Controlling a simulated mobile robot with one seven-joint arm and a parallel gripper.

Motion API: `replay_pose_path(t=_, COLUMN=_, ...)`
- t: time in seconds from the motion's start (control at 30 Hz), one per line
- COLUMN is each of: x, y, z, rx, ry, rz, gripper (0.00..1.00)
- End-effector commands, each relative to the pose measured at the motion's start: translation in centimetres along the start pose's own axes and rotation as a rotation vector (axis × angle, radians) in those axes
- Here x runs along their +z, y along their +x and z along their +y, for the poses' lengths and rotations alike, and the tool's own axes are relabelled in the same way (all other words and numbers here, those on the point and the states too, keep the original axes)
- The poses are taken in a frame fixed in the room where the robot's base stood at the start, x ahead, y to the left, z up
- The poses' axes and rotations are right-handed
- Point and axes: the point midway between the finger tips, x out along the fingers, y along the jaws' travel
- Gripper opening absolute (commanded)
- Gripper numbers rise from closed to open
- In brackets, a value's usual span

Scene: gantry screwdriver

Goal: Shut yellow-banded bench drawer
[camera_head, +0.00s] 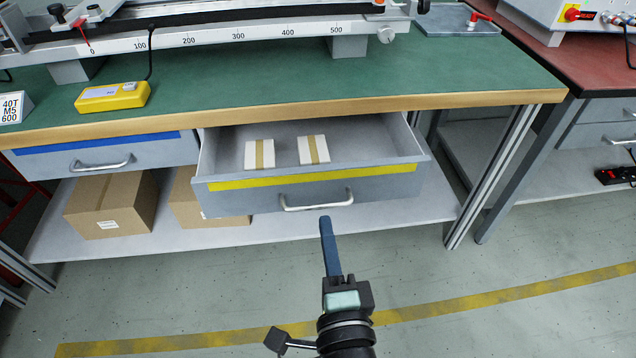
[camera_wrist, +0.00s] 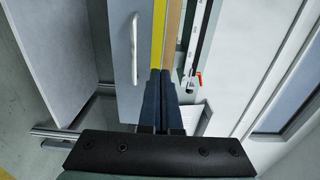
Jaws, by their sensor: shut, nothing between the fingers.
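The yellow-banded drawer (camera_head: 300,187) is pulled out from under the green bench, with its inside showing. It has a yellow stripe along its top front edge and a silver bar handle (camera_head: 316,201). Two small white boxes with tan bands (camera_head: 260,154) lie inside it. My gripper (camera_head: 325,220) is shut and empty, just in front of the drawer front, close to the handle. In the wrist view the drawer front (camera_wrist: 128,60) with its handle (camera_wrist: 134,50) is left of my shut fingertips (camera_wrist: 161,74). Whether the fingertips touch the drawer is unclear.
A blue-banded drawer (camera_head: 98,158) at left is closed. Cardboard boxes (camera_head: 110,205) stand on the lower shelf (camera_head: 400,211). The bench top (camera_head: 230,95) overhangs the drawer, and a bench leg (camera_head: 490,180) stands to the right. The floor in front is clear.

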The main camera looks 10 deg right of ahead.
Motion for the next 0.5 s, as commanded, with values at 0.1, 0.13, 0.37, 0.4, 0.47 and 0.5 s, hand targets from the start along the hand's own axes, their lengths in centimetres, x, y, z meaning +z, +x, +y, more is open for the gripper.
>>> replay_pose_path(t=0.1, x=0.0, y=2.1, z=-0.1, rx=-0.003, ry=-0.001, rz=0.000, gripper=0.00)
replay_pose_path(t=0.13, x=0.0, y=2.7, z=-0.1, rx=-0.003, ry=-0.001, rz=0.000, gripper=0.00)
replay_pose_path(t=0.37, x=0.0, y=6.5, z=0.0, rx=-0.002, ry=-0.003, rz=-0.001, gripper=0.00)
replay_pose_path(t=0.4, x=0.0, y=7.0, z=0.0, rx=-0.002, ry=-0.002, rz=-0.001, gripper=0.00)
replay_pose_path(t=0.47, x=0.0, y=7.7, z=0.0, rx=-0.001, ry=-0.004, rz=-0.001, gripper=0.00)
replay_pose_path(t=0.5, x=0.0, y=8.1, z=0.0, rx=-0.002, ry=-0.002, rz=-0.001, gripper=0.00)
